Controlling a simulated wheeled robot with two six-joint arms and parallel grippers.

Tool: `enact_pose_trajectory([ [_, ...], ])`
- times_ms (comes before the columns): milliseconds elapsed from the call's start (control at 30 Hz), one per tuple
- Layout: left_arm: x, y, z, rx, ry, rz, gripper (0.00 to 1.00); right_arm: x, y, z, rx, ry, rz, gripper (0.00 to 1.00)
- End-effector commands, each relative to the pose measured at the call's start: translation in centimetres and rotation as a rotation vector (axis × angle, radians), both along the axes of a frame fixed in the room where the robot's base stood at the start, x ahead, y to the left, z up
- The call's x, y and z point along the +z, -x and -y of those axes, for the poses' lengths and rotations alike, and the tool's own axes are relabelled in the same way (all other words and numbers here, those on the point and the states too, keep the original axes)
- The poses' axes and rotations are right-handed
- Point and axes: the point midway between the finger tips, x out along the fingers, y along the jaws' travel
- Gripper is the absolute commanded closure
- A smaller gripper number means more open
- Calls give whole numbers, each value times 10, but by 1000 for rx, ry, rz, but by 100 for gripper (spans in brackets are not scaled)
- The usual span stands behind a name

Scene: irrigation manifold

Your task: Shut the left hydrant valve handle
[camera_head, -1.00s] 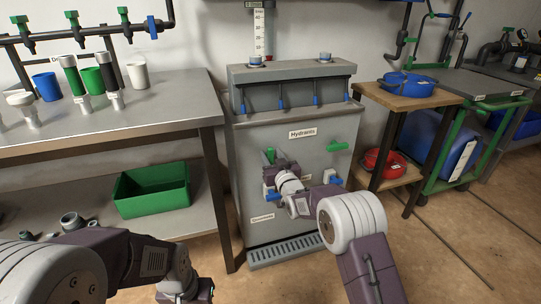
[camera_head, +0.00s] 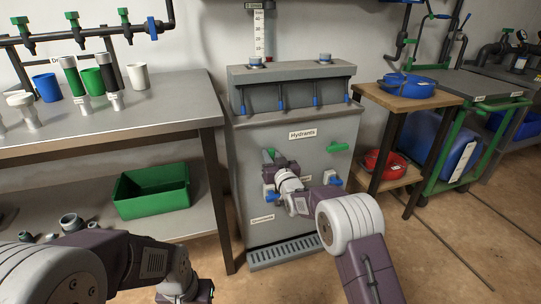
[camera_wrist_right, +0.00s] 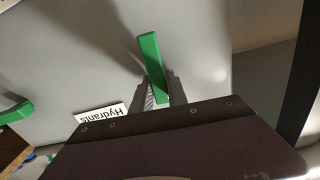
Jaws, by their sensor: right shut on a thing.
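The grey hydrant cabinet (camera_head: 300,215) stands in the middle of the head view, with a "Hydrants" label (camera_head: 303,134) on its front. The left green valve handle (camera_head: 267,157) is on its left side, partly hidden by my right gripper (camera_head: 272,160). In the right wrist view, the green handle (camera_wrist_right: 149,48) runs between the two fingers of my right gripper (camera_wrist_right: 158,86), which is shut on it. The handle's upper end sticks out past the fingers. Only part of my left arm shows at lower left in the head view; its fingers are not visible.
The right green handle (camera_head: 338,147) lies roughly level on the cabinet, and also shows in the wrist view (camera_wrist_right: 14,113). A blue spout (camera_head: 335,181) is below it. A workbench (camera_head: 170,115) with cups stands left; a wooden stand (camera_head: 410,97) stands close on the right.

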Motion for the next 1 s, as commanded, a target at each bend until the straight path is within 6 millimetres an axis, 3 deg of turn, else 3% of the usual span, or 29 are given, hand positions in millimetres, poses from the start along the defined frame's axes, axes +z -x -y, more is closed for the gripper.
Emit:
enact_pose_trajectory([
  [1000,52,0,0,0,0,0,64,-8,-5,17,-2,-868,-283,100],
])
